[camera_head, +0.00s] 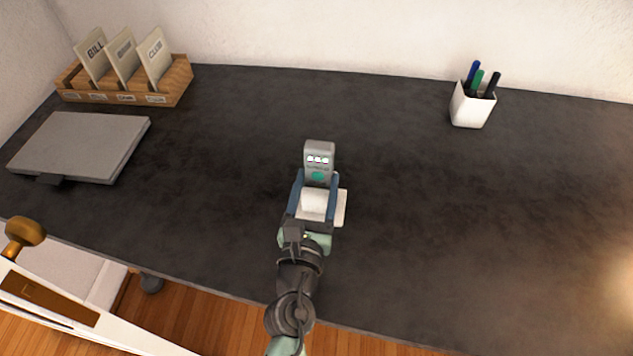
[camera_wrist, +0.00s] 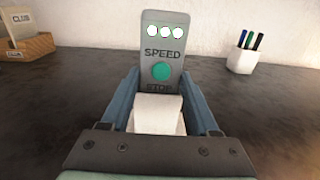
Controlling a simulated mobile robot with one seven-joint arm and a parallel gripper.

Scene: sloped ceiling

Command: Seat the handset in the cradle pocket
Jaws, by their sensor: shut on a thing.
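The handset (camera_head: 319,162) is a grey upright block with three white lights and a green button. It also shows in the wrist view (camera_wrist: 161,48), with SPEED and STOP lettering facing me. My gripper (camera_head: 317,181) has its two blue fingers on either side of the handset's lower part and is shut on it. A white block, which looks like the cradle (camera_wrist: 158,113), stands between the fingers in front of the handset. In the head view, the cradle's pale base (camera_head: 341,209) shows right of the fingers. The handset's lower end is hidden, so I cannot tell whether it is in the pocket.
A white pen cup (camera_head: 472,108) stands at the back right. A wooden card box (camera_head: 178,82) and a grey closed laptop-like slab (camera_head: 80,145) lie at the left. The dark desk (camera_head: 480,220) is clear around the cradle.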

